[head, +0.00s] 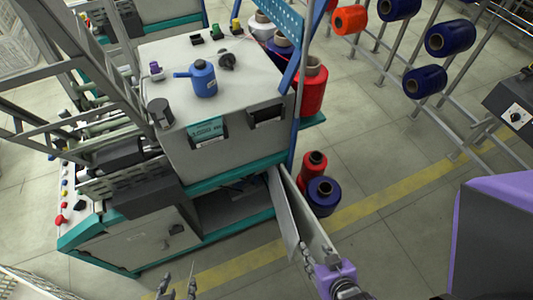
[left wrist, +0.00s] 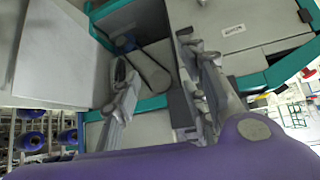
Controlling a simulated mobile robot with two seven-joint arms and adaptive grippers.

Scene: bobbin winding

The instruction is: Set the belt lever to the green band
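The machine's lower cabinet (head: 220,208) stands open, its interior dark in the head view. I cannot clearly make out the belt lever or a green band. My left gripper (head: 177,286) is at the bottom edge of the head view, in front of the cabinet. In the left wrist view its fingers (left wrist: 153,52) are wide apart with nothing between them. My right gripper (head: 319,256) is at the open cabinet door's near end; its grip is unclear.
The open door (head: 284,222) juts out to the right of the opening. Red (head: 314,164) and blue (head: 323,194) spools stand on the floor behind it. A blue oil can (head: 204,80) and small parts sit on the machine top. Floor in front is clear.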

